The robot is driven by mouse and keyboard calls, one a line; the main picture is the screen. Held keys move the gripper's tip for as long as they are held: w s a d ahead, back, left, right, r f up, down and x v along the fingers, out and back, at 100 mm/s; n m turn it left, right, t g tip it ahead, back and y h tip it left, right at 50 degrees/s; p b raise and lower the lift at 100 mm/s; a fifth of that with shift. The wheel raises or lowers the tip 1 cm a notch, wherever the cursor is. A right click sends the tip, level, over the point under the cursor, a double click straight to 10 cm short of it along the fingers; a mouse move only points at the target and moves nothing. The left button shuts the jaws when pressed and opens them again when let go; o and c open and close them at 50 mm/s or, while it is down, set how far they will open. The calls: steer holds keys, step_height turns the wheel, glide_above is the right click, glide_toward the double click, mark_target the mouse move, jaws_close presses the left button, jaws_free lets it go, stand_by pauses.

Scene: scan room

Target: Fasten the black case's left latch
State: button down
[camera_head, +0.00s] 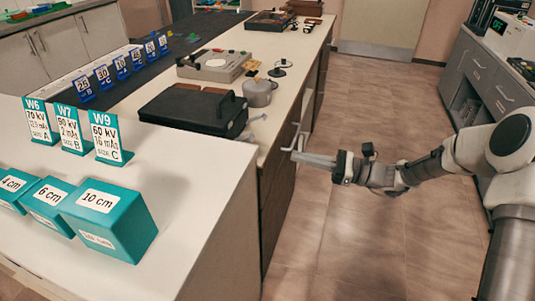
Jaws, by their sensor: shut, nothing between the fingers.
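The black case (190,106) lies on the white counter, left of my gripper, and its lid looks down. A dark handle shows along its right side. A small pale piece (258,118) sticks out beside the case's right side; I cannot tell if it is a latch. The left latch and its position cannot be made out at this size. My gripper (300,157) reaches in from the right, its pale fingers shut and empty. It appears beside the counter's front, to the right of the case and apart from it.
A grey pot (260,92) and a grey device (213,65) stand behind the case. Teal blocks (108,218) and labelled teal cards (108,143) stand in the foreground. A drawer handle (296,132) projects near my gripper. The floor (370,240) between the counters is clear.

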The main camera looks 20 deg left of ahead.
mark_target(266, 155)
steer(key=shift+w+a+f+m+t+y, duration=0.1)
steer(key=shift+w+f+m+t+y, duration=0.4)
steer(key=shift+w+f+m, duration=0.25)
steer(key=shift+a, duration=0.1)
steer(key=a+b, duration=0.1)
steer(key=a, duration=0.2)
steer(key=a+r+b, duration=0.1)
steer(key=a, duration=0.2)
steer(key=s+a+b, duration=0.1)
steer(key=a, duration=0.2)
steer(key=shift+a+r, duration=0.3)
steer(key=shift+a, duration=0.05)
steer(key=shift+r, duration=0.15)
steer(key=shift+r+h+p, duration=0.2)
steer(key=shift+h+p, duration=0.1)
steer(key=shift+p, duration=0.55)
